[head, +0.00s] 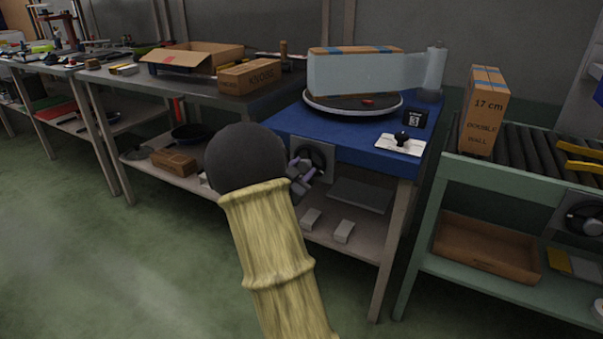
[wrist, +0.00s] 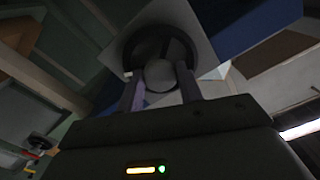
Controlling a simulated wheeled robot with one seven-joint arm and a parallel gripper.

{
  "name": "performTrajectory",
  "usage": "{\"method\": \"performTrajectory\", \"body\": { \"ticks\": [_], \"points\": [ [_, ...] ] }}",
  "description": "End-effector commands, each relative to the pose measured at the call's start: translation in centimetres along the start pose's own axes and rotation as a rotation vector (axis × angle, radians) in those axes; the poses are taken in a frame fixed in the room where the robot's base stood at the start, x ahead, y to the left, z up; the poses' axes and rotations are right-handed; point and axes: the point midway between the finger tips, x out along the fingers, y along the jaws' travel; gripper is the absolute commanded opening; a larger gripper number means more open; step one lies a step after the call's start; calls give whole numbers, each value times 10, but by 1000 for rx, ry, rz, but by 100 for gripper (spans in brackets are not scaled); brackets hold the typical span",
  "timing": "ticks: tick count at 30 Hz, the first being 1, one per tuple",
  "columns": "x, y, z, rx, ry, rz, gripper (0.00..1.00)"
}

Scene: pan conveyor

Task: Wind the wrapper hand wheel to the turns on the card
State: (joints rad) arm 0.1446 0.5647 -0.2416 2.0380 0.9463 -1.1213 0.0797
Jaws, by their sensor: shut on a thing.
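The wrapper hand wheel (head: 318,152) is a dark wheel on a pale plate on the front of the blue wrapper table (head: 340,143). In the wrist view the black wheel (wrist: 138,50) lies straight ahead. My gripper (head: 303,170) is at the wheel, its purple fingers partly hidden behind my arm. In the wrist view my gripper (wrist: 159,80) has a finger on each side of the wheel's round grey knob (wrist: 160,73) and is shut on it. The black card (head: 414,118) on the table shows a white 3. The turntable (head: 340,107) carries a film-covered box (head: 350,72).
A white plate with a black knob (head: 402,141) lies on the blue table. A roller conveyor (head: 540,150) stands right, with a 17 cm double wall box (head: 484,110) on it. A steel bench (head: 190,88) with boxes stands left. The green floor (head: 130,260) is clear at front left.

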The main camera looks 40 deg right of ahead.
Motion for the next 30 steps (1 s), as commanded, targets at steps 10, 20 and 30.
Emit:
{"method": "performTrajectory", "body": {
  "ticks": [10, 20, 30],
  "points": [
    [0, 0, 0, 0, -1, 1, 52],
    [-1, 0, 0, -1, -1, 1, 57],
    [-40, -2, -2, -2, -4, -2, 57]
  ]
}}
